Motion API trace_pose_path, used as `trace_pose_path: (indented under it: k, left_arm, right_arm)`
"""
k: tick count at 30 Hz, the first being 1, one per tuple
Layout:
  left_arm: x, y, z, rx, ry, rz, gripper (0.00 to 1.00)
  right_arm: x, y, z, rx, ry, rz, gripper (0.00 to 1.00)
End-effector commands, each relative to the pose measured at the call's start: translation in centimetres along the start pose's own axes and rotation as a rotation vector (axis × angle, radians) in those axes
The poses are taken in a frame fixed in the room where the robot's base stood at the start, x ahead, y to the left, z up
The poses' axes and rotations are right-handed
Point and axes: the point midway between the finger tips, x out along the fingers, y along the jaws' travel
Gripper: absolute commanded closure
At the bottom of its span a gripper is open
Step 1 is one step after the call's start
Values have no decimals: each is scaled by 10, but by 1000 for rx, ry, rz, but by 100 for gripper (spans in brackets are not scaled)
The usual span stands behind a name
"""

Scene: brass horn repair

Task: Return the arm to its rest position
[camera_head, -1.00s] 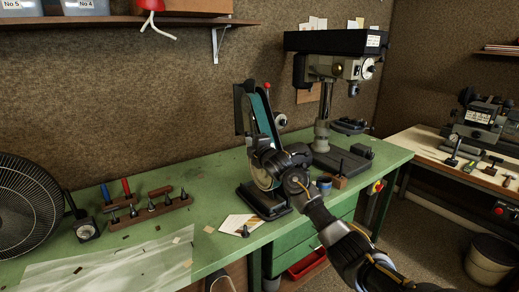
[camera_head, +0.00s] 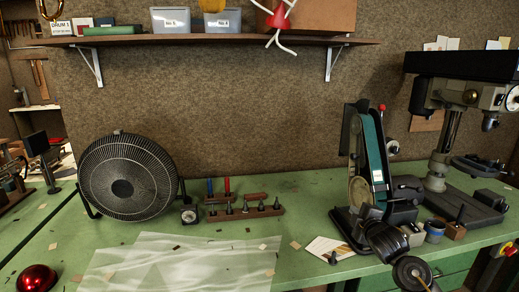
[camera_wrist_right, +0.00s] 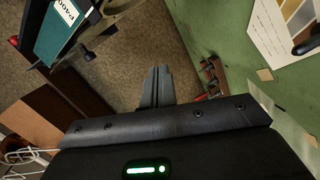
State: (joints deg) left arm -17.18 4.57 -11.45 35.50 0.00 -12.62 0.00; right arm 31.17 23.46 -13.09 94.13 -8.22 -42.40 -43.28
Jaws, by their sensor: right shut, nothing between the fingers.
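My right arm comes in at the lower right of the head view. Its dark gripper (camera_head: 371,224) is in front of the belt sander (camera_head: 372,150), partly hidden against its dark base. In the right wrist view the two grey fingers (camera_wrist_right: 157,86) are together with nothing between them. They stand clear of the bench surface. The sander's labelled belt shows at the upper left of that view (camera_wrist_right: 62,30). My left gripper is not in view.
The green bench (camera_head: 310,205) carries a fan (camera_head: 126,178), a tool rack (camera_head: 245,212), a card (camera_head: 326,248) and a clear sheet (camera_head: 180,268). A drill press (camera_head: 440,165) stands right of the sander. A shelf (camera_head: 200,40) hangs above. The bench middle has free room.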

Motion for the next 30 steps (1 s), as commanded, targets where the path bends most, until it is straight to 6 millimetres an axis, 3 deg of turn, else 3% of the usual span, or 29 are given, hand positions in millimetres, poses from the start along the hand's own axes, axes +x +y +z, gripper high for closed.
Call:
trace_pose_path:
  k: [1,3,5,9,12,15,19,30]
  left_arm:
    - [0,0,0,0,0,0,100]
    - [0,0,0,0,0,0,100]
    - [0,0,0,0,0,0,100]
    - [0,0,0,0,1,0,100]
    - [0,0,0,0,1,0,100]
    - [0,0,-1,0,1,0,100]
    - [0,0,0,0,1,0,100]
    - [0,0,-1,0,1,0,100]
  right_arm:
    - [-17,-45,-2,68,-18,-68,100]
    - [-44,-96,-3,168,-56,-154,100]
    - [-71,-137,-2,257,-98,-226,100]
    - [-147,-222,-2,467,-221,-389,100]
    - [-208,-268,0,609,-329,-491,100]
    - [-257,-296,1,717,-425,-563,100]
    - [-307,-319,2,818,-528,-629,100]
    - [-418,-348,1,1015,-777,-743,100]
